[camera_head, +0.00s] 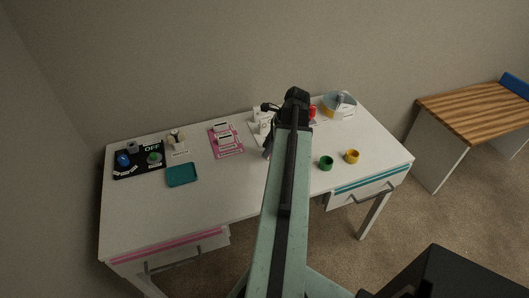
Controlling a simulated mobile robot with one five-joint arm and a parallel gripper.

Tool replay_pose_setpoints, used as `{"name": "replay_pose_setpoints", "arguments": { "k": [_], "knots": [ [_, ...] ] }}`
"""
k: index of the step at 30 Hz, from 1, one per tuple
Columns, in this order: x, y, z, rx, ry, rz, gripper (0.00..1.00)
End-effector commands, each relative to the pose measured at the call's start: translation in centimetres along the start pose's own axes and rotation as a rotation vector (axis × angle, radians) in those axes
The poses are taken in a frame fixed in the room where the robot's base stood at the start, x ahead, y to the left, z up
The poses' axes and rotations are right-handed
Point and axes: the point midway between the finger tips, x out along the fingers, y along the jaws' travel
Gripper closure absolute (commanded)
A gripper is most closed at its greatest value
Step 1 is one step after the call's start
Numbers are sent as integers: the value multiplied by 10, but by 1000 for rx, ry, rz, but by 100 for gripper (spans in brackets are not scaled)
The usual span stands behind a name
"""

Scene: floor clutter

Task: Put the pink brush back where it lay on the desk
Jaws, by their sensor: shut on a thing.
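The white desk (150,218) stands against the wall. My arm reaches up the middle of the head view and bends down at its far end over the desk. My gripper (267,147) is a small dark shape at the arm's left edge, mostly hidden behind the arm. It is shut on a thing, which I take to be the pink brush. I cannot make out the brush itself, as the arm covers that part of the desk.
A teal tray (181,175), a black mat (126,171) and a pink mat (228,150) lie left of my arm. A green cup (326,163), a yellow cup (351,156) and a clear round container (339,111) stand right. The desk's front left is clear.

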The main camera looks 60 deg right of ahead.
Motion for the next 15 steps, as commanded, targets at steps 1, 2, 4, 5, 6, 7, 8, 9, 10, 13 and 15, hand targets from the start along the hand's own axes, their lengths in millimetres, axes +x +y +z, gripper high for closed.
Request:
{"name": "replay_pose_setpoints", "arguments": {
  "k": [1,2,4,5,6,7,8,9,10,13,15],
  "knots": [
    [5,0,0,-3,-1,1,100],
    [4,0,2,-4,-1,2,100],
    [2,0,4,-7,-1,3,100],
    [2,0,4,-7,0,3,100],
    [3,0,4,-8,0,3,100],
    [3,0,4,-8,0,3,100],
    [4,0,4,-8,0,3,100],
    [6,0,3,-8,0,3,100],
    [7,0,3,-8,0,3,100],
    [5,0,3,-8,0,3,43],
    [5,0,3,-7,0,3,43]
  ]
}}
